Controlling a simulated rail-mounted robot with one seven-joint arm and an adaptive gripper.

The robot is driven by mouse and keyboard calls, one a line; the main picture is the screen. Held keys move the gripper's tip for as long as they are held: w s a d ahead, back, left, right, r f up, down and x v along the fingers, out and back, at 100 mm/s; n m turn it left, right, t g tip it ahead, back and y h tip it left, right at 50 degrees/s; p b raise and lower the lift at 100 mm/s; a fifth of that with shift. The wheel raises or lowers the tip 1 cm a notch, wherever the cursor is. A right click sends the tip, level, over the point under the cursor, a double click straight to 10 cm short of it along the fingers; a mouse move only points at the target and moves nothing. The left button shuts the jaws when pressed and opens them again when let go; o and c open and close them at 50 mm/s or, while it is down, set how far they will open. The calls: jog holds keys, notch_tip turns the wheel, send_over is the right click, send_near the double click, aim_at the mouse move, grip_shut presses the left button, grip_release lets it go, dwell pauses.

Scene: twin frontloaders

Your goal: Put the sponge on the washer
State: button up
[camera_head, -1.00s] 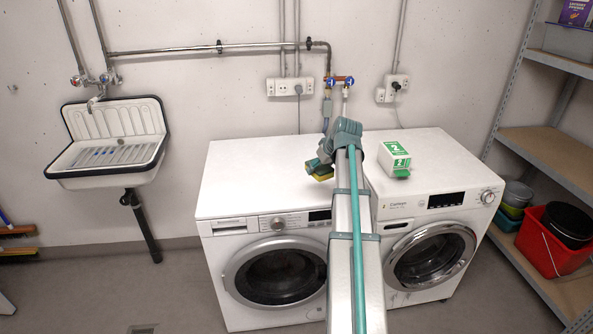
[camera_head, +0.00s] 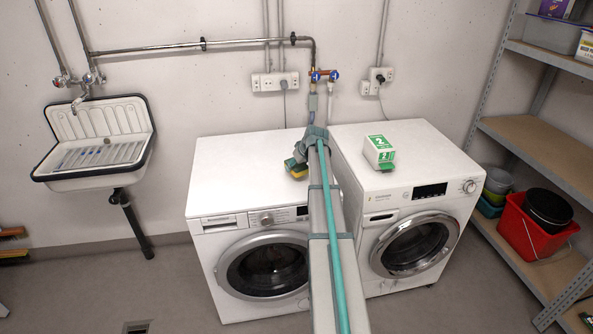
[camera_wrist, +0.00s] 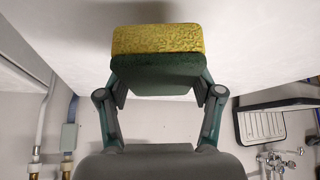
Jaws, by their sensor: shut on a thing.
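The sponge is yellow and green (camera_head: 294,170). In the head view it is over the back right part of the left white front-loader's top (camera_head: 235,175). In the wrist view the sponge (camera_wrist: 160,42) sits between my fingers, yellow layer outward and green layer towards the palm. My gripper (camera_head: 299,158) is shut on it; it fills the front of the wrist view (camera_wrist: 160,80). The white top lies close beyond the sponge; I cannot tell if they touch. My arm hides the gap between the two machines.
A second white front-loader (camera_head: 405,190) stands at the right, with a green-and-white box (camera_head: 379,153) on top. A sink (camera_head: 98,140) hangs on the left wall. Metal shelves (camera_head: 540,135) with a red bucket (camera_head: 525,235) stand at the right. The left machine's front top is clear.

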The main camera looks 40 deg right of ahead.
notch_tip(320, 180, down, 3)
jog(key=shift+w+r+p, duration=0.1)
jog(key=shift+p, duration=0.7)
jog(key=shift+f, duration=0.2)
jog(key=shift+f, duration=0.2)
jog(key=o, duration=1.1)
jog(key=b+v, duration=0.3)
jog(key=v, duration=0.9)
jog(key=shift+r, duration=0.3)
